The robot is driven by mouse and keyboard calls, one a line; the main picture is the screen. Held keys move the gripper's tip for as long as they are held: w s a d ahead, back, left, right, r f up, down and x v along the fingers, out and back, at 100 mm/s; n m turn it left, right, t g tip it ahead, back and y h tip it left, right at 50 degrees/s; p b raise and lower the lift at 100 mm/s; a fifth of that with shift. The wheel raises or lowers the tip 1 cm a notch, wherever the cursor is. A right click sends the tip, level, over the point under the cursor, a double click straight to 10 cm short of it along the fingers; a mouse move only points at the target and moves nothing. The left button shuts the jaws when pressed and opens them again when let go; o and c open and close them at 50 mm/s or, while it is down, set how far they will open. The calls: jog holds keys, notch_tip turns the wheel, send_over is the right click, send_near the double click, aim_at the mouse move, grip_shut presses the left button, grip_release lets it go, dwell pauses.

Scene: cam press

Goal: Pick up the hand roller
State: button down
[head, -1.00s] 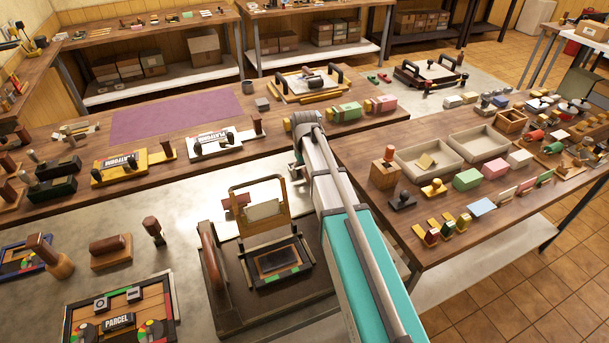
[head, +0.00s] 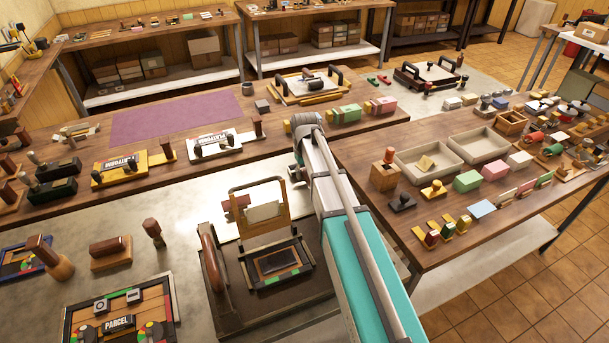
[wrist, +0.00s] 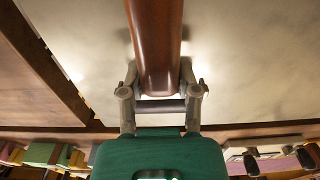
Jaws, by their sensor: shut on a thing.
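In the wrist view a smooth brown wooden handle (wrist: 156,40), which I take for the hand roller's, runs from the top edge down between my fingers. My gripper (wrist: 159,78) is shut on it, with one finger on each side. The roller end is not in view, so I cannot tell whether it touches the surface beneath. In the head view my own arm hides the gripper's tips and the held roller.
A wooden table with pale trays (head: 479,145) is at the right. A purple mat (head: 175,118) lies on the back bench, beside several stamps.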

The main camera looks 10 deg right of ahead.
jog(key=shift+r, duration=0.15)
notch_tip(320, 180, up, 2)
jog(key=p, duration=0.2)
jog(key=shift+r+p, duration=0.1)
jog(key=shift+p, duration=0.2)
jog(key=s+r+p, duration=0.1)
jog(key=r+p, duration=0.1)
jog(key=s+r+p, duration=0.2)
jog(key=s+d+r+p, duration=0.1)
jog(key=r+p, duration=0.1)
jog(key=shift+s+r+p, duration=0.35)
jog(key=shift+s, duration=0.05)
jog(key=s+d+r+p, duration=0.2)
jog(key=s+r+p, duration=0.1)
jog(key=s, duration=0.6)
jog(key=shift+r+p, duration=0.35)
jog(key=shift+r, duration=0.05)
jog(key=c, duration=0.9)
grip_release()
grip_shut()
